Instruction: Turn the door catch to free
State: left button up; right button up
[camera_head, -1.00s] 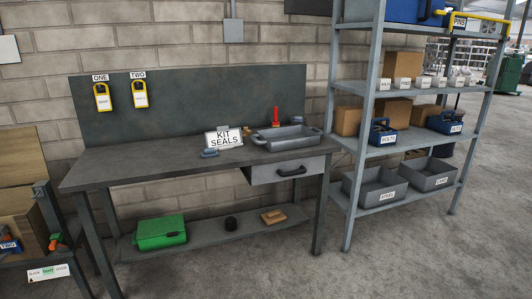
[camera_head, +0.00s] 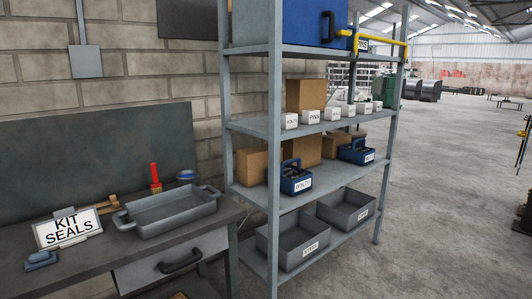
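No door catch can be made out in the head view. Neither of my grippers is in view. The nearest things are a grey workbench (camera_head: 35,272) at the lower left and a grey metal shelf rack (camera_head: 276,150) in the middle. A blue case (camera_head: 300,22) with a dark handle sits on the rack's top shelf, cut by the upper edge. A yellow bar (camera_head: 380,40) runs along the top shelf's right end.
The bench bears a "KIT SEALS" sign (camera_head: 68,229), a grey tray (camera_head: 172,209) and a red-handled tool (camera_head: 155,177). The rack holds cartons (camera_head: 252,166), a blue "BOLTS" tote (camera_head: 296,182) and grey bins (camera_head: 300,244). Open concrete floor (camera_head: 450,190) lies to the right.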

aim_at(341, 32)
jog(key=i+l+z, duration=0.1)
jog(key=l, duration=0.25)
jog(key=i+l, duration=0.2)
jog(key=l, duration=0.15)
jog(key=i+l+z, duration=0.15)
jog(key=l, duration=0.15)
jog(key=i+l+z, duration=0.1)
jog(key=l, duration=0.25)
jog(key=i+l, duration=0.25)
jog(key=i, duration=0.15)
jog(key=i+l, duration=0.3)
jog(key=i+z, duration=0.05)
jog(key=i, duration=0.05)
